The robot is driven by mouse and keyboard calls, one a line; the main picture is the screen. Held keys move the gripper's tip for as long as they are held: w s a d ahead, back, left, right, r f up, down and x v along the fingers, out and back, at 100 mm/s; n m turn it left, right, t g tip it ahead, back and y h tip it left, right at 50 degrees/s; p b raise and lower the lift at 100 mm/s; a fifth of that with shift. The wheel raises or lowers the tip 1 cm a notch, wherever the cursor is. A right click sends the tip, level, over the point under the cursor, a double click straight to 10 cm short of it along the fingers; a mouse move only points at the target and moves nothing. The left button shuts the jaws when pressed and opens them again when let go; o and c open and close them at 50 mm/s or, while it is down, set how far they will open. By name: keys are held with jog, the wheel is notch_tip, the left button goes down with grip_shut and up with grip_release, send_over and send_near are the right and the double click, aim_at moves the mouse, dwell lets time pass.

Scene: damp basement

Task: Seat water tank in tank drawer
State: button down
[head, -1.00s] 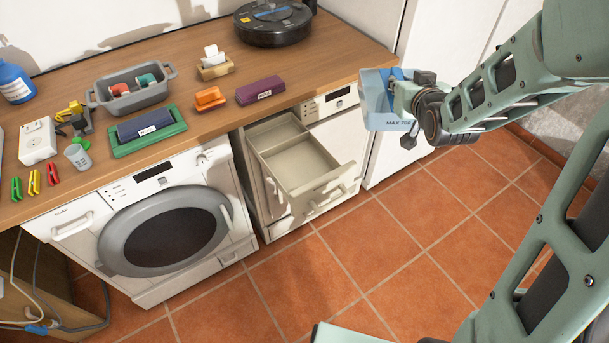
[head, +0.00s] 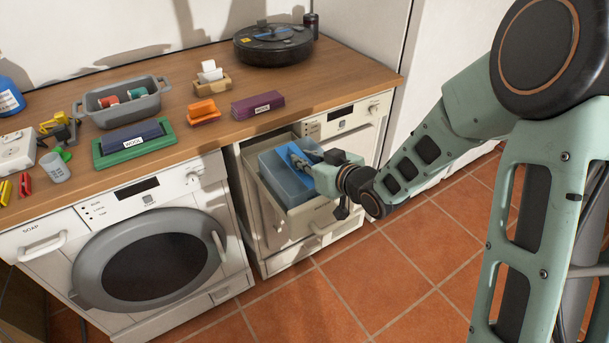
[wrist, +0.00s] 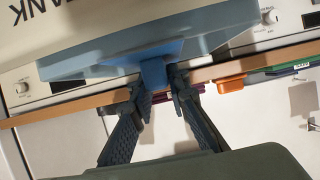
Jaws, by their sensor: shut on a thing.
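The water tank (head: 284,182) is a translucent blue box with a blue grip on top. My gripper (head: 311,161) is shut on that grip, which shows between the fingers in the wrist view (wrist: 158,72). The tank drawer (head: 262,186) is pulled out of the right-hand appliance, its front and handle facing the floor side. The tank is over the drawer, with its lower part inside the drawer's outline in the head view. Whether it touches the drawer bottom cannot be told. In the wrist view the tank's pale blue edge (wrist: 215,30) is close above the fingers.
The wooden counter (head: 240,130) lies just behind the drawer, with a purple box (head: 258,105), an orange item (head: 203,111) and a round robot vacuum (head: 275,45). A washing machine (head: 150,255) stands left of the drawer. The tiled floor (head: 420,265) in front is free.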

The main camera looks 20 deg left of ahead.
jog(key=shift+f+b, duration=0.4)
jog(key=shift+f, duration=1.4)
jog(key=shift+f, duration=0.2)
jog(key=c, duration=1.8)
grip_release()
jog(key=shift+c, duration=0.2)
